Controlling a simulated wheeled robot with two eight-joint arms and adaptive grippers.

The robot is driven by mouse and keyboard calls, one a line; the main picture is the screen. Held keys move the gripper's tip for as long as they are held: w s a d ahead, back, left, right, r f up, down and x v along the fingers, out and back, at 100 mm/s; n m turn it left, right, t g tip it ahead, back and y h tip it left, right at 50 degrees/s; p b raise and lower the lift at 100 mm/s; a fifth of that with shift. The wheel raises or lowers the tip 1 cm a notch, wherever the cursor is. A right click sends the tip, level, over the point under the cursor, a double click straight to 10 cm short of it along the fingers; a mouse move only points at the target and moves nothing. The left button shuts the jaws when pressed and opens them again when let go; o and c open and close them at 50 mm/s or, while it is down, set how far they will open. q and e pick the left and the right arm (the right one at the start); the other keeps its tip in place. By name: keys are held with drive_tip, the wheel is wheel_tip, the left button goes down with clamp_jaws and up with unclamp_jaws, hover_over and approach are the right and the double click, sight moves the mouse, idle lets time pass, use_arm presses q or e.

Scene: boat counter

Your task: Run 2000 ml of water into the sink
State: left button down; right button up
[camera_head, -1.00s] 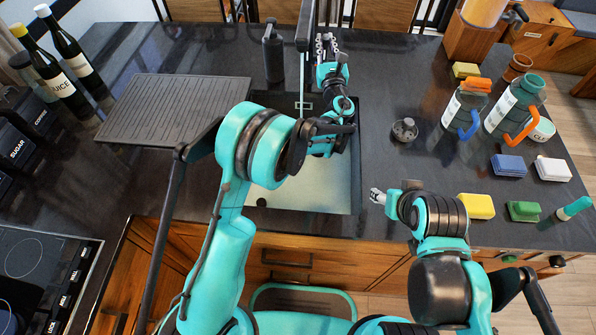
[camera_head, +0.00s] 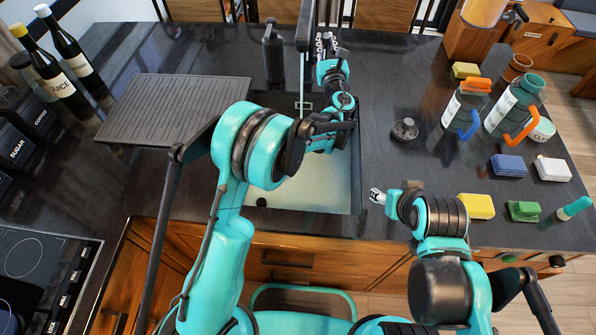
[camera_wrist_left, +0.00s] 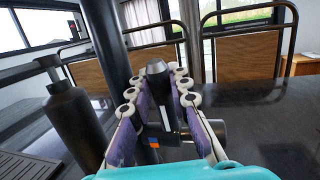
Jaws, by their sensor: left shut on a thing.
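The sink (camera_head: 326,192) is set into the dark counter, partly covered by my left arm. Its floor is pale; I cannot tell how much water it holds. The black tap (camera_head: 303,35) rises at its back edge, and its dark column also shows in the left wrist view (camera_wrist_left: 108,35). My left gripper (camera_head: 327,44) is beside the tap, shut on the tap handle (camera_wrist_left: 157,80), a dark knob with a grey top between the fingers. A small orange and blue mark shows below it. My right gripper (camera_head: 376,196) is near the sink's right edge; its fingers are too small to read.
A dark bottle (camera_head: 273,55) stands left of the tap. A ribbed drainboard (camera_head: 175,108) lies left of the sink. A dark round stopper-like object (camera_head: 405,129), jugs (camera_head: 463,108) and several sponges (camera_head: 477,206) are on the right.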

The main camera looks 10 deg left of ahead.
use_arm(q)
drive_tip(key=shift+w+a+g, duration=0.1)
drive_tip(key=shift+w+g, duration=0.1)
drive_tip(key=shift+g, duration=0.1)
drive_tip(key=c, duration=1.3)
unclamp_jaws()
drive_tip(key=shift+c, duration=0.2)
drive_tip(key=shift+r, duration=0.15)
use_arm(e)
drive_tip(key=shift+r, duration=0.1)
use_arm(q)
drive_tip(key=shift+s+r+p, duration=0.15)
drive_tip(key=shift+r+p, duration=0.95)
drive_tip(key=shift+r, duration=0.6)
drive_tip(key=shift+s+r+p, duration=0.15)
drive_tip(key=shift+r+p, duration=0.9)
drive_tip(key=shift+r, duration=0.65)
use_arm(e)
wheel_tip(320, 180, up, 4)
use_arm(q)
drive_tip(key=v, duration=1.2)
